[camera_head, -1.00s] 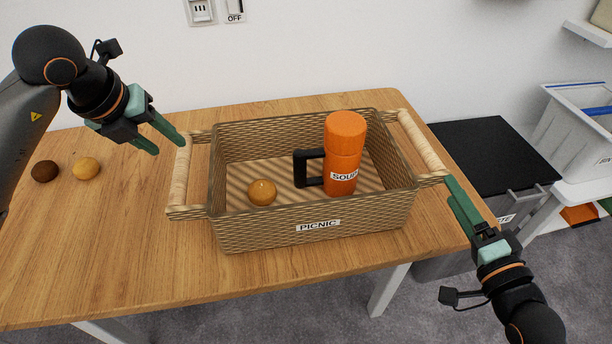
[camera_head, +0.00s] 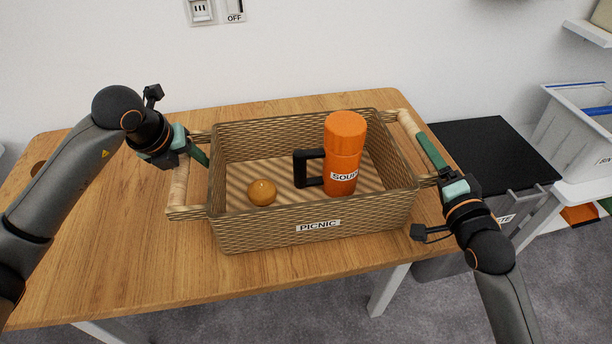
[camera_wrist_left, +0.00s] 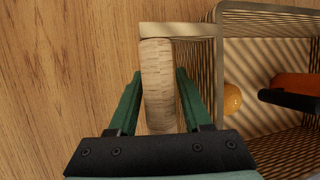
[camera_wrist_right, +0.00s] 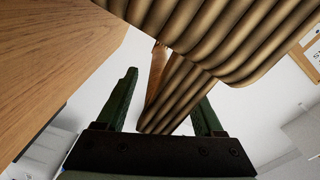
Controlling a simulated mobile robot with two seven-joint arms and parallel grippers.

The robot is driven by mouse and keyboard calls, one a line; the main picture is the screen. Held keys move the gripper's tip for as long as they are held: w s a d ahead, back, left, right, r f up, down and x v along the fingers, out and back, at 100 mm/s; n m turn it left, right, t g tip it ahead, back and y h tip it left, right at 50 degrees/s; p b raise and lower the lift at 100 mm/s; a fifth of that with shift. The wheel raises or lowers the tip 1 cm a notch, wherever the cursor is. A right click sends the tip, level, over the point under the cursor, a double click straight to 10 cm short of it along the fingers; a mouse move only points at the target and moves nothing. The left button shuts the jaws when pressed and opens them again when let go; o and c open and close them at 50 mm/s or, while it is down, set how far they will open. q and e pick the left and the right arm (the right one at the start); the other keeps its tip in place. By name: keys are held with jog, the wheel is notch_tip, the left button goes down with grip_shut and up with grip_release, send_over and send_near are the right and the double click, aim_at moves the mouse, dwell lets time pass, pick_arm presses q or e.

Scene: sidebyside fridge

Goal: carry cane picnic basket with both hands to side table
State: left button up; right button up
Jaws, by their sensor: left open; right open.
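The cane picnic basket (camera_head: 320,228) stands on the wooden table, with a pale rod handle at each end. Inside are an orange soup flask (camera_head: 343,160) with a black handle and a round tan item (camera_head: 262,192). My left gripper (camera_head: 200,160) is at the left handle (camera_head: 180,178). In the left wrist view its open fingers (camera_wrist_left: 155,88) lie either side of that handle (camera_wrist_left: 158,85), not closed on it. My right gripper (camera_head: 430,152) is open at the right handle (camera_head: 408,125). In the right wrist view, part of the basket (camera_wrist_right: 180,85) shows between its fingers (camera_wrist_right: 168,90).
The wooden table (camera_head: 130,255) has free room left of and in front of the basket. A black-topped unit (camera_head: 490,150) stands right of it. A white wall is behind. I cannot tell which is the side table.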

pick_arm(q)
jog(key=c, duration=0.7)
pick_arm(e)
jog(key=c, duration=0.7)
pick_arm(q)
grip_shut()
pick_arm(e)
grip_shut()
jog(key=shift+r, duration=0.1)
